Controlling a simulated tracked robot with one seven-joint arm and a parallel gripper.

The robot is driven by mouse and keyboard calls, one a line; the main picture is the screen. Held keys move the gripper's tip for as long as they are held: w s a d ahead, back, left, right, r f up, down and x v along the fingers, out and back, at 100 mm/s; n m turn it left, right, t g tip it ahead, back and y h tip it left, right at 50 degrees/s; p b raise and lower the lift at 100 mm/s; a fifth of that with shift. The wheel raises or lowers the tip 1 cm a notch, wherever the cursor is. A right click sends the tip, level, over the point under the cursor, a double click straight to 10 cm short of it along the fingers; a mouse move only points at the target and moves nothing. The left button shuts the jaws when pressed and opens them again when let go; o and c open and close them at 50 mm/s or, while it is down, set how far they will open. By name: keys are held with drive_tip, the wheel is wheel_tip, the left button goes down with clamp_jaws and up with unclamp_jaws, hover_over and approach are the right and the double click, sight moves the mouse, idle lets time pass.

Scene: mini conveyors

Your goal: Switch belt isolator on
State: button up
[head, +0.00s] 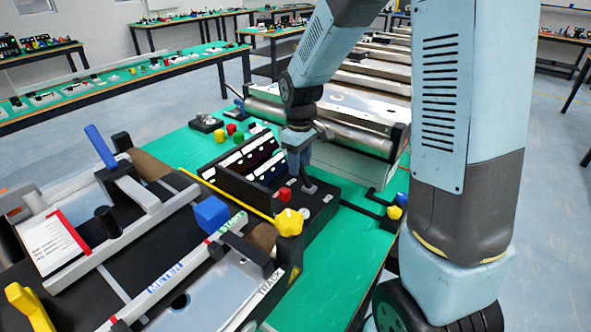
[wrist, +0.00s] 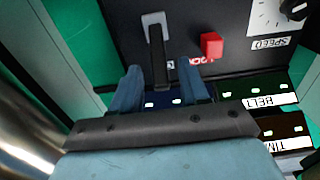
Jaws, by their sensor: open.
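The black control box (head: 318,208) stands on the green table in the head view. Its panel (wrist: 110,12) carries a lever with a pale grey tip (wrist: 155,20) and a dark stem, and a red block (wrist: 211,45) to its right. A module with a white BELT label (wrist: 262,103) lies lower right in the wrist view. I cannot tell for sure which part is the belt isolator, nor its position. My gripper (wrist: 160,70) is open, its two blue-grey fingers either side of the lever's stem; contact is unclear. My gripper (head: 300,168) points down over the box in the head view.
A SPEED dial (wrist: 294,10) sits at the panel's upper right. A metal roller (head: 352,136) is behind the box. Small coloured knobs (head: 237,135) lie on the green table.

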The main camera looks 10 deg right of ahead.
drive_tip(key=shift+f, duration=1.25)
clamp_jaws()
